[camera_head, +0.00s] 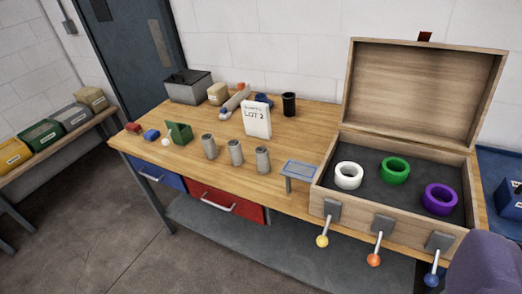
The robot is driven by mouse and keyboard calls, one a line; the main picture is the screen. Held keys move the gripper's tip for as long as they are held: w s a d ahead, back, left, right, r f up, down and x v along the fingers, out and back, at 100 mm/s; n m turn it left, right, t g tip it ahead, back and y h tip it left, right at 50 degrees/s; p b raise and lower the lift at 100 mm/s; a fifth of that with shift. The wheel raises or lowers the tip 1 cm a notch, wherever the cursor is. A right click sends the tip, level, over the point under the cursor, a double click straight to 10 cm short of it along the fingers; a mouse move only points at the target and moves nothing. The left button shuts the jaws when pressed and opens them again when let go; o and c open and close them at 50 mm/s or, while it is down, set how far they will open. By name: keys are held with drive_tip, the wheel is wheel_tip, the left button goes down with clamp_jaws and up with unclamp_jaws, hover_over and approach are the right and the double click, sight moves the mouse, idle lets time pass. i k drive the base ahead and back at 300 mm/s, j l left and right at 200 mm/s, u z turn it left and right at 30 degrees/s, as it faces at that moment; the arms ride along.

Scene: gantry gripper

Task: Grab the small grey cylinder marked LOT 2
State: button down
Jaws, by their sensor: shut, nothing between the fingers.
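Three small grey cylinders stand upright in a row on the wooden table (286,209): a left one (209,147), a middle one (235,153) and a right one (262,161). They look alike, and I can read no mark on any of them. A white card (257,121) with the writing LOT 2 stands upright just behind the row. I do not see my gripper's fingers in this view, and nothing touches the cylinders.
An open wooden case (325,174) holds white, green and purple rings; levers stick out in front. A small blue-grey plate on a post (300,169) stands between cylinders and case. A green holder (179,133) is left, a black cup (289,104) behind. A purple-grey shape fills the lower right corner.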

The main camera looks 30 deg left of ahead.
sight(236, 155)
drive_tip(key=i+j, duration=0.25)
drive_tip(key=j, duration=0.15)
drive_tip(key=i+j, duration=0.25)
drive_tip(key=j, duration=0.2)
drive_tip(key=i+j, duration=0.25)
drive_tip(key=j, duration=0.15)
drive_tip(key=i+j, duration=0.25)
drive_tip(key=j, duration=0.15)
drive_tip(key=i+j, duration=0.25)
drive_tip(key=j, duration=0.2)
drive_tip(key=i+j, duration=0.25)
drive_tip(key=j, duration=0.15)
drive_tip(key=i+j, duration=0.25)
drive_tip(key=j, duration=0.15)
drive_tip(key=i+j, duration=0.25)
drive_tip(key=j, duration=0.15)
drive_tip(key=z, duration=0.05)
